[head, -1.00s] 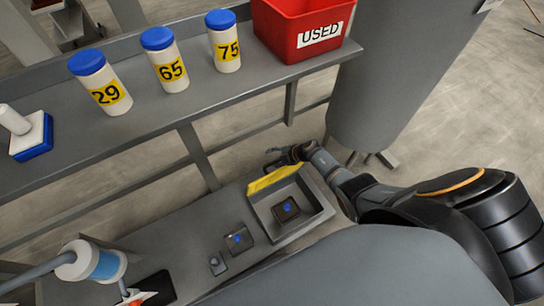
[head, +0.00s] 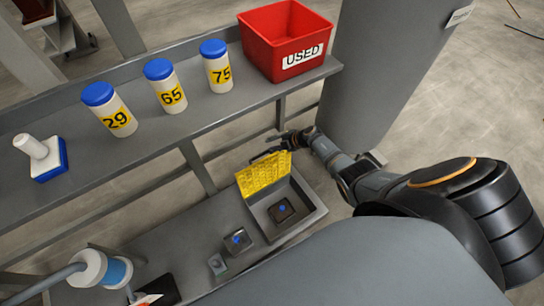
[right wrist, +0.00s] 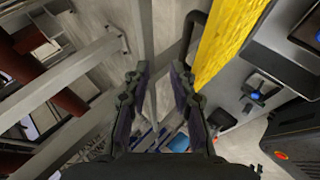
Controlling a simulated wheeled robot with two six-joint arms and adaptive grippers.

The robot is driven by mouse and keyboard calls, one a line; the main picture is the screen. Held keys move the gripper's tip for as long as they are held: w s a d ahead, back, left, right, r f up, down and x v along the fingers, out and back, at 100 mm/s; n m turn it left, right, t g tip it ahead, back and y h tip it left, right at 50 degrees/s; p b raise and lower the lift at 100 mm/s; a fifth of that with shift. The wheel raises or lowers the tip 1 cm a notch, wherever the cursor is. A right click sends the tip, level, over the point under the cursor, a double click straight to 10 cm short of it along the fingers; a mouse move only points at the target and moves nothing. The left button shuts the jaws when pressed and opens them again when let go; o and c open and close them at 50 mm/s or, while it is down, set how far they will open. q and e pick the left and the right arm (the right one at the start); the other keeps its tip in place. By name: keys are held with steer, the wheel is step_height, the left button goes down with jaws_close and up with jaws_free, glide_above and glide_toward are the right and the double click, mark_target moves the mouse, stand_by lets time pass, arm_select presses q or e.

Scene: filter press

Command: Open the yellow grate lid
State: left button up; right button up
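The yellow grate lid (head: 264,177) stands raised along the back-left edge of the grey box (head: 313,212), with its textured face showing. The box is uncovered, and a dark block with a blue spot (head: 283,209) lies inside. My right gripper (head: 266,148) is just behind the lid's upper edge. In the right wrist view my right gripper (right wrist: 160,78) has its fingers apart with nothing between them. The lid (right wrist: 222,45) is right of the fingers there; I cannot tell whether they touch. My left gripper is not in view.
A shelf (head: 190,126) behind holds bottles marked 29 (head: 110,110), 65 (head: 166,87) and 75 (head: 216,67), a red USED bin (head: 285,42) and a white-handled stamp (head: 43,157). Small blue-marked parts (head: 237,241) sit left of the box. A grey column (head: 385,75) stands right.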

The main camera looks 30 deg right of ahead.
steer(key=shift+s+r+p, duration=0.35)
steer(key=shift+s+p, duration=0.15)
steer(key=shift+s, duration=0.15)
steer(key=shift+f, duration=0.1)
steer(key=v, duration=1.2)
steer(key=shift+w, duration=0.2)
steer(key=shift+d, duration=0.15)
